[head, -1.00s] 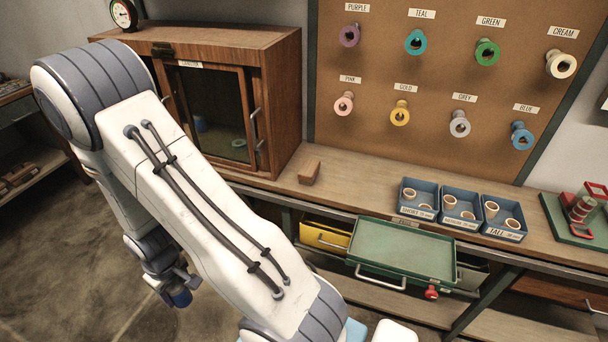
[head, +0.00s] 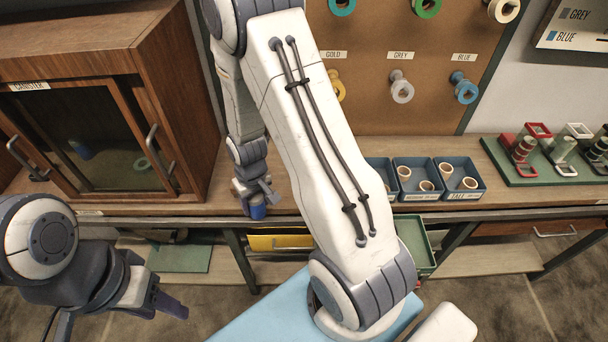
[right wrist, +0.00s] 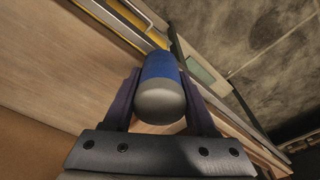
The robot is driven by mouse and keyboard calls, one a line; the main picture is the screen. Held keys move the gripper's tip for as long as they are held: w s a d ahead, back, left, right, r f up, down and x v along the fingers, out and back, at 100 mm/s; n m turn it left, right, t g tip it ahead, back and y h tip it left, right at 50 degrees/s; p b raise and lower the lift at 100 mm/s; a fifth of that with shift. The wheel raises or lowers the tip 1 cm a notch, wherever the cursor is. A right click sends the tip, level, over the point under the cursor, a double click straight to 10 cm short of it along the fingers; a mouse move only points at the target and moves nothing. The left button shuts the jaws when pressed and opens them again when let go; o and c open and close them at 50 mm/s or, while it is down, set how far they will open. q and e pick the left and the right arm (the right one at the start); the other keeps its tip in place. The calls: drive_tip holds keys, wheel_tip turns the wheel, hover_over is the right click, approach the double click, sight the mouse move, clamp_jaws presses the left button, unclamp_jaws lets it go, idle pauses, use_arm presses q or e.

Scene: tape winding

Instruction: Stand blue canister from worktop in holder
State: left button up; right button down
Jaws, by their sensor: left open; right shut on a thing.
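The blue canister (head: 258,211) is in my right gripper (head: 257,194), by the front edge of the worktop (head: 300,208) in the head view. In the right wrist view the canister (right wrist: 160,88) lies between the two fingers, with a blue body and a rounded grey end towards the camera. My left gripper (head: 120,314) is open and empty at the lower left, in front of the worktop.
A wooden cabinet (head: 190,80) with a glass front stands at the left; a blue thing (head: 80,149) shows inside. Blue bins (head: 417,195) with tan rings stand on the worktop. A green drawer (head: 414,235) sticks out below. My right arm hides the middle.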

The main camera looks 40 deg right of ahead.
drive_tip(key=d+r+m+b, duration=0.15)
drive_tip(key=d+r, duration=0.35)
drive_tip(key=d, duration=0.6)
drive_tip(key=d+r+m, duration=0.3)
drive_tip(key=d+r, duration=0.1)
drive_tip(key=d, duration=0.8)
drive_tip(key=shift+h, duration=0.3)
drive_tip(key=w+a+f, duration=0.1)
drive_tip(key=a+f, duration=0.1)
drive_tip(key=a, duration=0.1)
drive_tip(key=w+a+f+p, duration=0.1)
drive_tip(key=w+a+f, duration=0.1)
drive_tip(key=a, duration=0.1)
drive_tip(key=w+a+f, duration=0.2)
drive_tip(key=a, duration=0.2)
drive_tip(key=shift+f+p, duration=0.25)
drive_tip(key=shift+p, duration=0.15)
drive_tip(key=shift+a+f, duration=0.2)
wheel_tip(320, 180, down, 3)
drive_tip(key=shift+f+p, duration=0.2)
drive_tip(key=shift+p, duration=0.15)
drive_tip(key=shift+f, duration=0.2)
drive_tip(key=shift+f, duration=0.2)
drive_tip(key=shift+c, duration=1)
unclamp_jaws()
